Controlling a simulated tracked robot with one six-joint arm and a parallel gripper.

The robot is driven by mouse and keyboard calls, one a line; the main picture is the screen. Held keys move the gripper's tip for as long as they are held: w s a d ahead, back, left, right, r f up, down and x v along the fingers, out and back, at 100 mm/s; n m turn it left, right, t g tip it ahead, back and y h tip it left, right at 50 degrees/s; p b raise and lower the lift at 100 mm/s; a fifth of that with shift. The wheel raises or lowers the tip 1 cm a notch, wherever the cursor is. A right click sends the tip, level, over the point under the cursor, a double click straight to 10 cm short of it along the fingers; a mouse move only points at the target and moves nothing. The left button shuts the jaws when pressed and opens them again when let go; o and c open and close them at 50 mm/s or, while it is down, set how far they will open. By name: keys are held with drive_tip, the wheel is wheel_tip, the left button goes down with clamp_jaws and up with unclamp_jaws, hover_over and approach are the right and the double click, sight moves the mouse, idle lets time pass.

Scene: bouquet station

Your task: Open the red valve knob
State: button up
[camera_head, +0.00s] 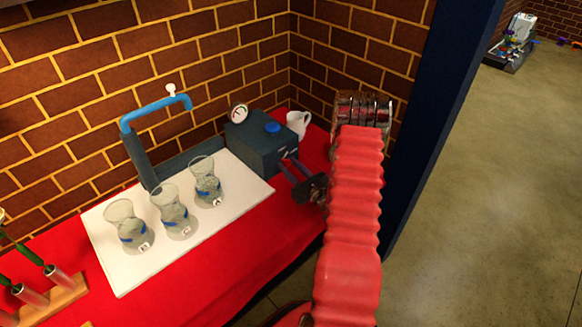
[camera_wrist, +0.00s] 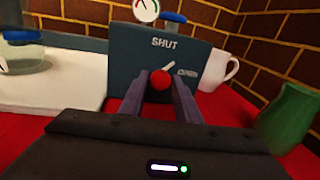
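The red knob (camera_wrist: 160,80) sits at the front of the dark valve box (camera_wrist: 128,55), which also shows in the head view (camera_head: 258,150). The box face carries a SHUT label above the knob and a smaller, partly covered label, apparently OPEN, to its right. A white slanted mark rises to the upper right of the knob. My gripper (camera_wrist: 161,88) is open, with one finger on each side of the knob; a small gap seems to show on both sides. In the head view my gripper (camera_head: 286,164) reaches the box front, and the knob cannot be made out.
A gauge (camera_head: 239,113) and blue cap (camera_head: 272,128) top the box. Several glass vases (camera_head: 172,212) stand on a white board (camera_head: 125,275) under a blue pipe (camera_head: 152,110). A green vessel (camera_wrist: 287,118) stands right of my gripper.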

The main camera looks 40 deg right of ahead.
drive_tip(key=c, duration=0.6)
drive_tip(key=shift+d, duration=0.2)
drive_tip(key=shift+c, duration=0.3)
drive_tip(key=shift+a, duration=0.1)
drive_tip(key=shift+m, duration=0.5)
drive_tip(key=m, duration=0.3)
drive_tip(key=shift+r+g, duration=0.1)
drive_tip(key=shift+g, duration=0.2)
drive_tip(key=m, duration=0.5)
drive_tip(key=shift+s+y, duration=0.1)
drive_tip(key=shift+y, duration=0.3)
drive_tip(key=shift+g, duration=0.3)
